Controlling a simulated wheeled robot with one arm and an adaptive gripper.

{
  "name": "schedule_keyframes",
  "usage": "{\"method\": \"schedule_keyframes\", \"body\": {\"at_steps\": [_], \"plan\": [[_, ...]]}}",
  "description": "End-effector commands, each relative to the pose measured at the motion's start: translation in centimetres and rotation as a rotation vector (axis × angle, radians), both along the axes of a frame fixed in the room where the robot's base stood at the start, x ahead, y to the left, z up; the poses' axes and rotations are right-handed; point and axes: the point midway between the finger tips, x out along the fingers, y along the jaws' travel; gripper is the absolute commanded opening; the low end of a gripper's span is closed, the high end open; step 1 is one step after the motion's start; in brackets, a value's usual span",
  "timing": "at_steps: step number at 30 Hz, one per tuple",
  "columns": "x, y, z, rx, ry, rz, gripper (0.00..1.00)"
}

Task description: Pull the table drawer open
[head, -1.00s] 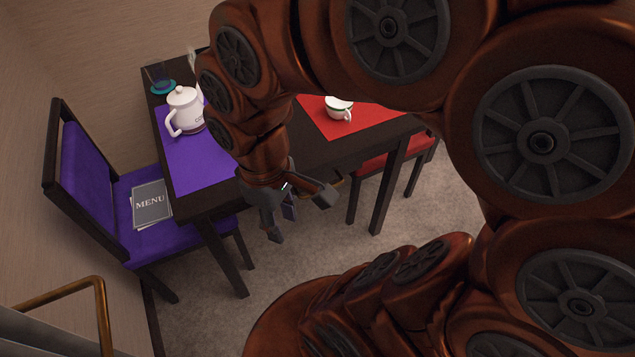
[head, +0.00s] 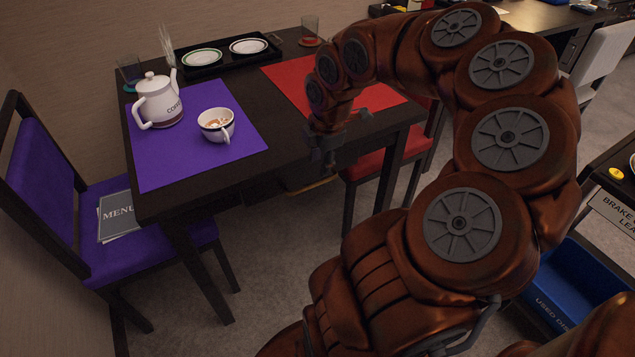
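The dark wooden table (head: 255,75) stands left of the middle. Its drawer (head: 289,178) is a dark front under the near long edge, partly in shadow and partly behind my gripper. A thin brass handle (head: 314,186) shows low on that front. I see no clear gap around the drawer, but its exact position is hard to judge. My gripper (head: 325,157) points down at the near table edge, just above the handle in the picture. Its fingers are small and dark, and their spacing is unclear. I cannot tell whether they touch the handle.
A coffee pot (head: 158,103) and a cup (head: 216,125) stand on the purple mat (head: 180,162). A black tray (head: 215,63) with two plates is at the back. A purple chair (head: 60,200) is left; a red chair (head: 375,165) is right. Carpet before the table is open.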

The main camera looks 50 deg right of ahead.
Motion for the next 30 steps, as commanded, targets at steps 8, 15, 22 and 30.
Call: {"method": "schedule_keyframes", "body": {"at_steps": [8, 15, 22, 30], "plan": [[0.4, 0.0, -3.2, 0.005, 0.008, 0.0, 0.37], [1.1, -0.3, -6.2, 0.003, 0.005, -0.002, 0.37], [1.3, -0.3, -7.2, 0.003, 0.004, 0.0, 0.37], [1.3, -0.3, -7.1, 0.003, 0.003, -0.001, 0.28]]}}
